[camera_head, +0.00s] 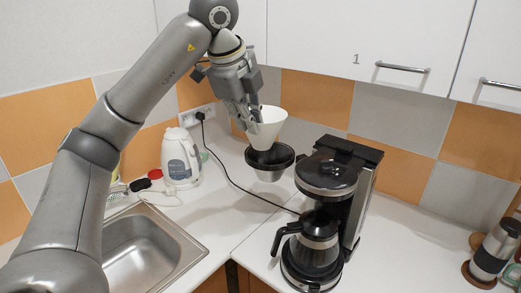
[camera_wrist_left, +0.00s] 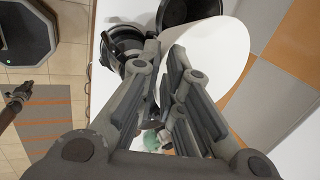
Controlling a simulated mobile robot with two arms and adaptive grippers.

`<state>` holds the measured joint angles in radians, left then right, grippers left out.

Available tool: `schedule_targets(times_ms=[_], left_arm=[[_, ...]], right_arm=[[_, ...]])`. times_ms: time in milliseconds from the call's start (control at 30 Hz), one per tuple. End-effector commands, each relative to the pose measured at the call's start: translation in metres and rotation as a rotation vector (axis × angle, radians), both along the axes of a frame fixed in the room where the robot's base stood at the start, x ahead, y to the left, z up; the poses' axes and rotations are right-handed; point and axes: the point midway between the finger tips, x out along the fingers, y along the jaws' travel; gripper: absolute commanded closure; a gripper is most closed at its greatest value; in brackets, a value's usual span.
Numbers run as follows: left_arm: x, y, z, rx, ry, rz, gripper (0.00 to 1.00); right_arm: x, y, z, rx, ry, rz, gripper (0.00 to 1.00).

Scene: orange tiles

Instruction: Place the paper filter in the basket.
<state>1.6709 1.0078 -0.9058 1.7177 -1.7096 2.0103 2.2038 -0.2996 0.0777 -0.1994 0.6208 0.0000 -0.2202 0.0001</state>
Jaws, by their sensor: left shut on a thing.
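The paper filter (camera_head: 266,129) is a white cone with its wide end up. My left gripper (camera_head: 250,118) is shut on its left side. The basket (camera_head: 270,173), a steel cup with a black rim, is directly below, left of the coffee maker (camera_head: 330,180). The filter's lower tip overlaps the basket's opening; I cannot tell how deep it sits. In the left wrist view the filter (camera_wrist_left: 222,50) lies beside my left fingers (camera_wrist_left: 168,85), with the dark basket (camera_wrist_left: 185,10) behind it. A dark shape that looks like my right gripper (camera_wrist_left: 18,95) is at the left edge, unclear.
A glass carafe (camera_head: 316,245) stands in the coffee maker. A white kettle (camera_head: 180,158) is at the back left, near the sink (camera_head: 145,245). A black cord crosses the counter. A steel flask (camera_head: 494,252) stands at the far right. The counter between coffee maker and flask is clear.

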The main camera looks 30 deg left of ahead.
Motion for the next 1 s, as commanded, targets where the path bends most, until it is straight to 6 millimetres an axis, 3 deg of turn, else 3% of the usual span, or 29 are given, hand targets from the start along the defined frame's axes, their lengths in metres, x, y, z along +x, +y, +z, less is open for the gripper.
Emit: schedule_targets(times_ms=[100, 400, 567, 800, 1000], left_arm=[[0.027, 0.008, -0.014, -0.004, 0.009, 0.001, 1.0], [0.063, 0.021, -0.057, -0.001, 0.004, -0.001, 1.0], [0.07, 0.023, -0.066, 0.001, 0.003, -0.002, 1.0], [0.073, 0.025, -0.099, 0.002, 0.004, -0.002, 1.0], [0.074, 0.024, -0.103, 0.001, 0.0, -0.002, 1.0]], right_arm=[[0.0, 0.0, 0.006, 0.0, 0.001, 0.0, 1.0], [-0.001, 0.0, 0.025, 0.0, 0.001, 0.0, 1.0], [-0.001, 0.0, 0.029, -0.001, 0.002, 0.001, 1.0], [-0.001, -0.002, 0.037, -0.001, 0.002, 0.001, 1.0], [-0.001, -0.002, 0.036, -0.003, 0.002, 0.002, 1.0]])
